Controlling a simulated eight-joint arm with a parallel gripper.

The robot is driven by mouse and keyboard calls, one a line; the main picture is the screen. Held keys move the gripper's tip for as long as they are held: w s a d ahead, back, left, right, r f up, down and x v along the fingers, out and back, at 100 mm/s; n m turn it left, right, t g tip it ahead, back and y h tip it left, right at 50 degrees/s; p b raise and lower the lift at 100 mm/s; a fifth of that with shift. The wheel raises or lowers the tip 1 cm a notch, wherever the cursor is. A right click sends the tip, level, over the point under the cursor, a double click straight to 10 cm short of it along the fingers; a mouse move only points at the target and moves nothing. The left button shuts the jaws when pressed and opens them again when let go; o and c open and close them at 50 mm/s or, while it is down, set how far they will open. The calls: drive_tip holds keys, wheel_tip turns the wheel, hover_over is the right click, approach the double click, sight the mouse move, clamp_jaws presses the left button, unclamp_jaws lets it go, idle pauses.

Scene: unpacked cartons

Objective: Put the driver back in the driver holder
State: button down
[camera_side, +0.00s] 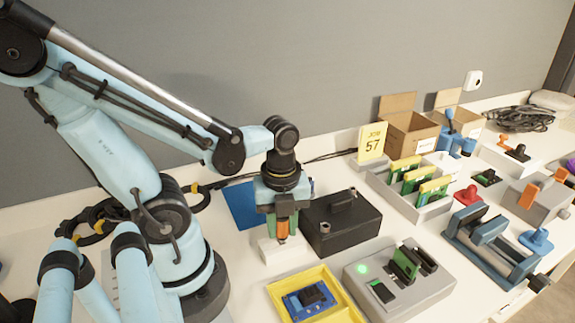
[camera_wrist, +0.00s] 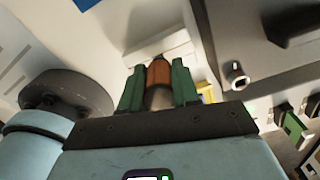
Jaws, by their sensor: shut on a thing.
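My gripper (camera_side: 283,222) has green fingers and points down, shut on the orange-brown handle of the driver (camera_side: 283,231). In the wrist view the driver (camera_wrist: 158,74) sits between the two green fingers (camera_wrist: 158,90). A low white block (camera_side: 268,251), which looks like the driver holder, is right below the gripper; a pale block (camera_wrist: 165,48) also shows behind the driver in the wrist view. The driver's lower end is hidden, so I cannot tell whether it is in the block or just above it.
A black box (camera_side: 352,236) with a handle stands close to the right of my gripper. A yellow tray (camera_side: 275,291) with a blue board and a grey fixture (camera_side: 415,297) with a green light are in front. A blue sheet (camera_side: 240,205) lies behind left.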

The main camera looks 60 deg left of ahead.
drive_tip(key=shift+f, duration=0.35)
drive_tip(key=c, duration=0.8)
unclamp_jaws()
drive_tip(key=shift+o, duration=0.2)
drive_tip(key=shift+r, duration=6.05)
drive_tip(key=shift+w+f+n, duration=0.2)
drive_tip(key=shift+w+n, duration=0.05)
drive_tip(key=shift+n, duration=0.35)
drive_tip(key=w+d+f+n+t, duration=0.2)
drive_tip(key=w+n+t, duration=0.5)
drive_tip(key=n, duration=1.2)
drive_tip(key=shift+w+n, duration=0.4)
drive_tip(key=shift+w, duration=0.25)
